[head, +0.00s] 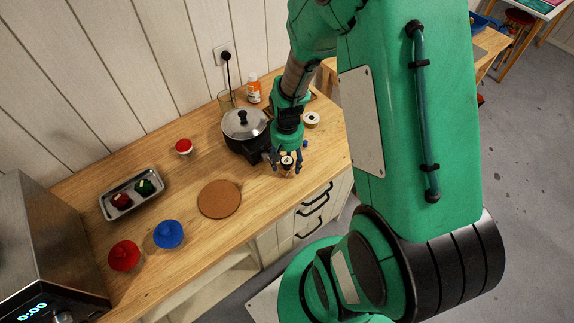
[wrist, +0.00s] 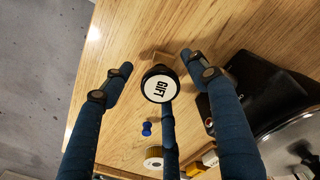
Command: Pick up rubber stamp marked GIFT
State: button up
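The rubber stamp marked GIFT (wrist: 159,87) shows in the wrist view as a black round knob with a white top that reads GIFT. It stands on the wooden counter, and a pale wooden edge shows just beyond it. In the head view the stamp (head: 287,162) is small, near the counter's front edge. My gripper (wrist: 157,72) is open, with one finger left of the stamp, one right, and a third at the lower side. The side fingers are apart from the knob; whether the third touches it I cannot tell. In the head view my gripper (head: 286,157) is around the stamp.
A lidded pot on a black base (head: 245,128) stands close left of my gripper. A small blue item (wrist: 147,129) and a spool (wrist: 153,158) lie near the stamp.

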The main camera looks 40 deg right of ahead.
aim_at(287, 160)
jog(key=c, duration=1.2)
jog(key=shift+r, duration=0.1)
jog(key=shift+r, duration=0.8)
notch_tip(287, 160, up, 2)
jog(key=shift+r+p, duration=0.1)
jog(key=shift+p, duration=0.2)
jog(key=s+a, duration=0.2)
jog(key=s, duration=0.5)
jog(key=s+a+r, duration=0.1)
jog(key=s+a, duration=0.2)
jog(key=s, duration=0.5)
jog(key=shift+a+p, duration=0.3)
jog(key=shift+p, duration=0.15)
